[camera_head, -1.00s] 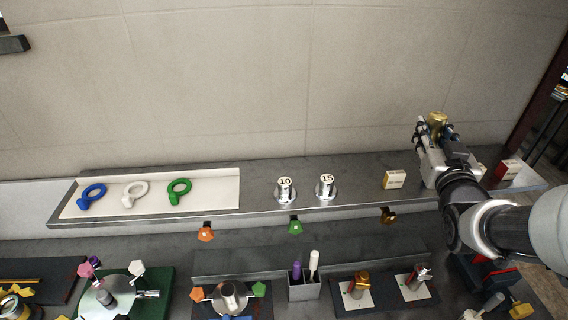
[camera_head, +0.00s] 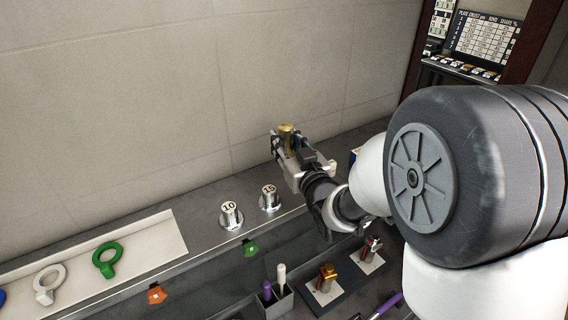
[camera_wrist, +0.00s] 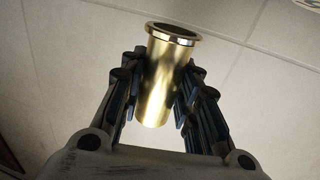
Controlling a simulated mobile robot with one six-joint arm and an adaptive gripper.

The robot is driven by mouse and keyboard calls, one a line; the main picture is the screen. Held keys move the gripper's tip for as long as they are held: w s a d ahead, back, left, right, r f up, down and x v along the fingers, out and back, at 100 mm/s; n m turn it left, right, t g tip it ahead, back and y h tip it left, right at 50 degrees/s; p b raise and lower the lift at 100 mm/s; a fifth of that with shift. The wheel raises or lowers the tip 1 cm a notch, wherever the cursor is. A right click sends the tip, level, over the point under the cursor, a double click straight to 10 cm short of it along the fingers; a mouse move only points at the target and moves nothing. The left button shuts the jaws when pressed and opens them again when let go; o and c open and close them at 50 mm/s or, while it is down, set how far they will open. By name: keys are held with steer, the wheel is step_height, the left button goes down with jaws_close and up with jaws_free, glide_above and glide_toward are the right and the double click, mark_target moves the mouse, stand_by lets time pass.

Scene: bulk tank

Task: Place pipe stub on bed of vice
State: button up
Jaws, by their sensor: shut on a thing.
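The pipe stub (camera_wrist: 160,85) is a brass tube with a flared rim. In the wrist view it stands between the two fingers of my gripper (camera_wrist: 158,100), which is shut on it. In the head view the brass stub (camera_head: 287,136) shows at the end of my gripper (camera_head: 283,147), held above the back ledge near the wall. No vice can be made out for certain in these views.
Metal posts marked 10 (camera_head: 231,216) and 15 (camera_head: 269,198) stand on the ledge left of my gripper. White (camera_head: 48,283) and green (camera_head: 107,260) rings lie on a white tray (camera_head: 160,237). Below are a pen holder (camera_head: 276,302) and brass (camera_head: 327,277) and steel (camera_head: 371,248) fittings.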

steer(key=shift+f+b, duration=0.65)
steer(key=shift+f, duration=3.35)
steer(key=shift+f, duration=0.15)
steer(key=o, duration=0.7)
steer(key=shift+o, duration=0.9)
